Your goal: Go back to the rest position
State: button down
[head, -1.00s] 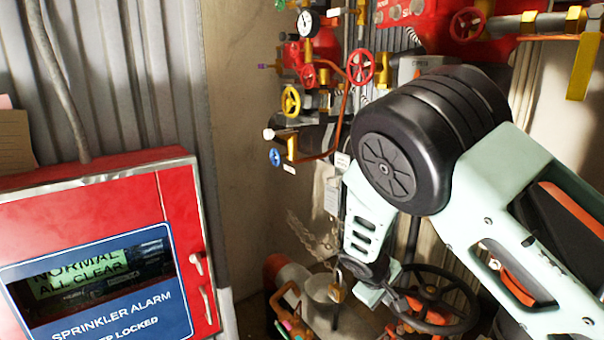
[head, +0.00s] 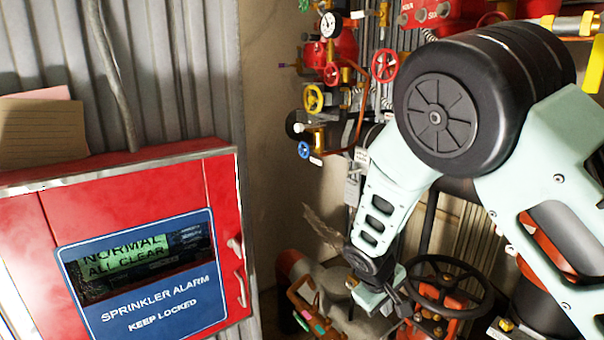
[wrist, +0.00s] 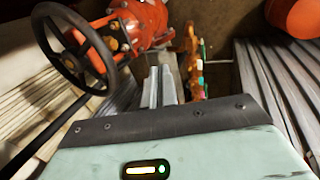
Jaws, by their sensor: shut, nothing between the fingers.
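My gripper (head: 402,308) is at the lower middle of the head view, at the end of my arm, which reaches down from the right. In the wrist view my gripper (wrist: 160,84) shows two pale grey fingers close together with nothing between them. It appears just left of the black handwheel (head: 446,290) in the head view. I cannot tell if they touch there. In the wrist view the handwheel (wrist: 72,47) stands to the left, apart from the fingers, on a red valve (wrist: 138,22).
A red sprinkler alarm cabinet (head: 222,185) fills the left, its display reading normal. Gauge (head: 331,25), red handwheel (head: 384,66), yellow handwheel (head: 313,98) and blue handwheel (head: 304,150) stand behind my arm. An orange piece with coloured tags (wrist: 193,65) lies near the fingers in the wrist view.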

jog(key=s+a+r+y+b, duration=0.1)
jog(key=s+r+b, duration=0.1)
jog(key=s, duration=0.8)
jog(key=s+a+r+g+y+b, duration=0.1)
jog(key=s+r, duration=0.3)
jog(key=s, duration=0.6)
jog(key=s+a+r+n+g+y+b, duration=0.1)
jog(key=s+a+r+y+b, duration=0.1)
jog(key=s, duration=0.8)
notch_tip(320, 180, up, 2)
jog(key=shift+a+r+b, duration=0.1)
jog(key=shift+a+b, duration=0.05)
jog(key=shift+b, duration=0.3)
